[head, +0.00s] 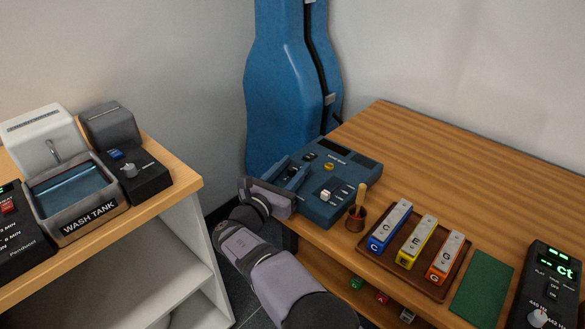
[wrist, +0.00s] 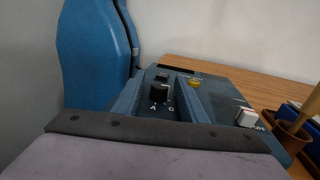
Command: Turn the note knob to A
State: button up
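The blue instrument box (head: 325,212) sits at the table's left corner; its top face also shows in the wrist view (wrist: 215,82). A pale mark shows on the knob's right side, but the exact setting is too small to read. My gripper (head: 291,170) reaches over the box's left part. Its two fingers (wrist: 158,90) are apart, one on each side of the knob, with visible gaps. Nothing is held.
The box also has a yellow button (head: 328,166) and a white switch (head: 326,195). A brown cup (head: 356,220) stands close to its right, then a tray (head: 457,262) of chime bars and a green mat (head: 483,290). A blue instrument case (head: 280,85) stands behind.

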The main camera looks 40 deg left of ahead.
aim_at(274, 183)
grip_shut()
jog(key=shift+a+r+m+h, duration=0.1)
jog(key=shift+r+m+h, duration=0.05)
jog(key=shift+m+h, duration=0.4)
jog(key=shift+m+h+b, duration=0.25)
jog(key=shift+h+b, duration=0.1)
jog(key=shift+h, duration=0.4)
grip_release()
jog(key=shift+s, duration=0.1)
jog(key=shift+s+d, duration=0.2)
jog(key=shift+s, duration=1.6)
jog(key=shift+s+d, duration=0.15)
jog(key=shift+s, duration=1.6)
